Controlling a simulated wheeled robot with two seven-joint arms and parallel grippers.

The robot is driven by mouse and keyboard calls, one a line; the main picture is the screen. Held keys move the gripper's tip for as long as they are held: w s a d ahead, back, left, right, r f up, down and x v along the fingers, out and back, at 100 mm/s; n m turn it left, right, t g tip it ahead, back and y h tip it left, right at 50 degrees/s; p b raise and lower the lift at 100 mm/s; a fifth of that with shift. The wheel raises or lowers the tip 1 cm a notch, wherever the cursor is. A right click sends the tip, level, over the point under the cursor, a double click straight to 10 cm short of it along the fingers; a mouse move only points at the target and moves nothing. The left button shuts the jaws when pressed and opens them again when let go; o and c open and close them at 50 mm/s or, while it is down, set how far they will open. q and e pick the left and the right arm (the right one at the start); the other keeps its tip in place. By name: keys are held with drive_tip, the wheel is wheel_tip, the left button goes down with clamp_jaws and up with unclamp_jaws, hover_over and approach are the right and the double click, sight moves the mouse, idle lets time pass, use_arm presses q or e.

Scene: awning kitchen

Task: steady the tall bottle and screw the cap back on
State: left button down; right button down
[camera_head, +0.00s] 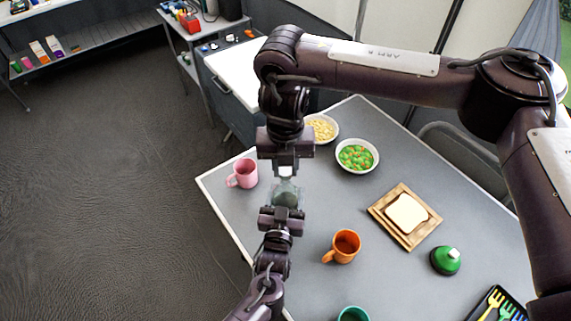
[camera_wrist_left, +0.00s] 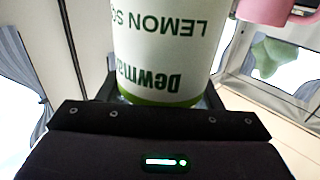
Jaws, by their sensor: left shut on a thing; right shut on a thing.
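The tall bottle (camera_head: 286,190) stands near the table's left side, greenish and partly hidden by my grippers. In the left wrist view the bottle (camera_wrist_left: 165,40) fills the top middle, its white label with green lettering appearing upside down. My left gripper (camera_head: 284,205) is shut around the bottle from the near side. My right gripper (camera_head: 287,172) comes down from above and is shut on the small pale cap at the bottle's top. The cap is mostly hidden between the fingers, and I cannot tell whether it sits on the neck.
A pink mug (camera_head: 243,173) stands close to the left of the bottle. An orange mug (camera_head: 343,246), a bread board (camera_head: 377,213), a green-capped item (camera_head: 446,261), a teal cup (camera_head: 353,314) and two food bowls (camera_head: 357,157) (camera_head: 322,128) stand around. Grey table (camera_head: 300,270) is bare in front.

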drive_tip(key=m, duration=0.4)
drive_tip(key=shift+m, duration=0.3)
drive_tip(key=m, duration=0.4)
drive_tip(key=shift+m, duration=0.3)
drive_tip(key=m, duration=0.8)
drive_tip(key=shift+m, duration=0.4)
drive_tip(key=c, duration=1.1)
unclamp_jaws()
wheel_tip(320, 180, up, 12)
